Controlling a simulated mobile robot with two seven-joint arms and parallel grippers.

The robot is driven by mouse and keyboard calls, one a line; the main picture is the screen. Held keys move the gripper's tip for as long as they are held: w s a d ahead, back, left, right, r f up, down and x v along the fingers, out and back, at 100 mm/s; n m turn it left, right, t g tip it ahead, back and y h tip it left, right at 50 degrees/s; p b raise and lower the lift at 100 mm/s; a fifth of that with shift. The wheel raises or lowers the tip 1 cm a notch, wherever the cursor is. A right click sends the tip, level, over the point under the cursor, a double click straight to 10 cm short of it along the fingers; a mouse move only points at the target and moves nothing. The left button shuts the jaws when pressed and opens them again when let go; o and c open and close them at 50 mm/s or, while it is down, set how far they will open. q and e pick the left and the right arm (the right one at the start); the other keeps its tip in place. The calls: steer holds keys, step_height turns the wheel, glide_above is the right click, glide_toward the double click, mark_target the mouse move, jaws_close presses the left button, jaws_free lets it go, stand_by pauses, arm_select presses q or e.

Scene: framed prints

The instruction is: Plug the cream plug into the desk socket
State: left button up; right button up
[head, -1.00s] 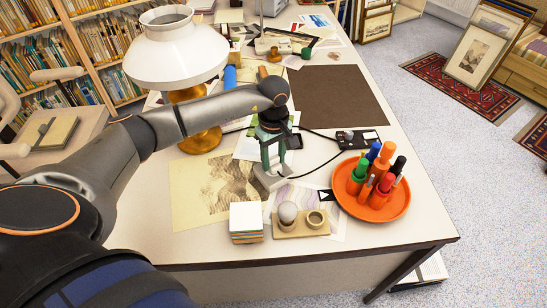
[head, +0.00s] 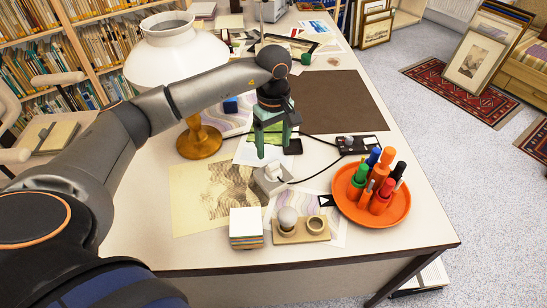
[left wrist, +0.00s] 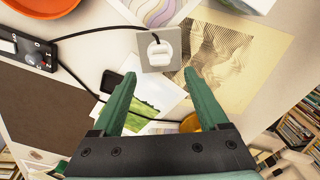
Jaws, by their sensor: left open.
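The cream plug (head: 275,171) sits on the grey desk socket block (head: 264,187), its dark cable running off to the right. In the left wrist view the plug (left wrist: 160,53) lies against the face of the grey socket block (left wrist: 146,65); I cannot tell how deep it is seated. My left gripper (head: 273,149) is open and empty, above and behind the socket, apart from the plug. In the left wrist view its green fingers (left wrist: 160,76) are spread, with the plug beyond their tips. My right gripper is not in view.
A black control box (head: 360,143) with cables lies to the right. An orange tray (head: 345,207) of pens, a paper stack (head: 246,228) and a small wooden stand (head: 300,236) are in front. The white lamp (head: 178,55) stands left. The brown mat (head: 340,100) is clear.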

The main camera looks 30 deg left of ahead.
arm_select(q)
steer(key=shift+r, duration=2.4)
